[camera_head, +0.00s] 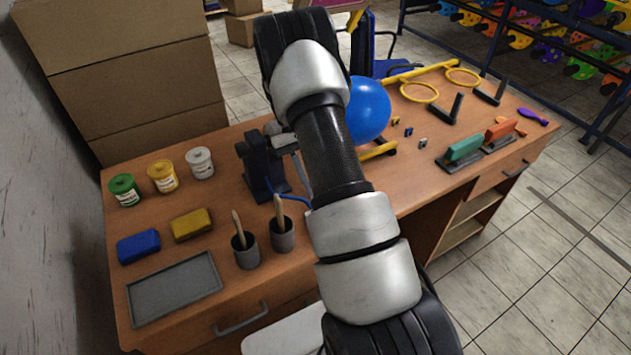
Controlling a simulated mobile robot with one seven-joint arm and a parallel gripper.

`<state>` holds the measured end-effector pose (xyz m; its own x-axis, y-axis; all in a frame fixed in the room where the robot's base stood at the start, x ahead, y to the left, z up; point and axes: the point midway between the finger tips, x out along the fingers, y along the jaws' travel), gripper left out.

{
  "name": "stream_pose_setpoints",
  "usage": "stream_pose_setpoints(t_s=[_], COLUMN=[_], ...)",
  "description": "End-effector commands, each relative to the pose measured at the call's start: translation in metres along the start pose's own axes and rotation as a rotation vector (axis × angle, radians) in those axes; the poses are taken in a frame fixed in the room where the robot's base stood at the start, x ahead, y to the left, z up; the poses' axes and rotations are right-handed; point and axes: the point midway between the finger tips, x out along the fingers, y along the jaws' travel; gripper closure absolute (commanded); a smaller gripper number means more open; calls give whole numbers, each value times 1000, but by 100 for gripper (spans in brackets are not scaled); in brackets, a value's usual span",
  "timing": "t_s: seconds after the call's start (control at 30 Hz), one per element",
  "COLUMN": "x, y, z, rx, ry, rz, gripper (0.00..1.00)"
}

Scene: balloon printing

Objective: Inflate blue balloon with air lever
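A round, inflated-looking blue balloon (368,112) is at the middle of the desk, partly hidden behind my arm. A dark pump-like device (260,168) stands to the left of my arm, with a grey lever-like part (283,141) at its top right. A thin blue hose (293,198) runs from its base and passes behind my arm. My arm crosses the middle of the view and covers the space between the device and the balloon. My gripper does not show, so its contact with the lever cannot be told.
Paint jars (162,177), sponges (191,224), a grey tray (174,288) and two brush cups (244,249) occupy the desk's left. Yellow rings (419,92), handled stamps (464,149) and a purple piece (533,116) lie right. Cardboard boxes (130,70) stand behind.

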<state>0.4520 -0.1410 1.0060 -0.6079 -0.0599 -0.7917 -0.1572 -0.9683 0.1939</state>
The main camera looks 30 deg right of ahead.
Motion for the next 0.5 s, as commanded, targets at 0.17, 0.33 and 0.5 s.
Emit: stream_pose_setpoints(t_s=[0.17,0.33,0.5], x=[0,1,1], y=[-1,-1,-1], z=[-2,-1,-1], rx=[-2,-2,-2], ry=[-6,-7,-8], rz=[2,2,1], gripper=[100,100,64])
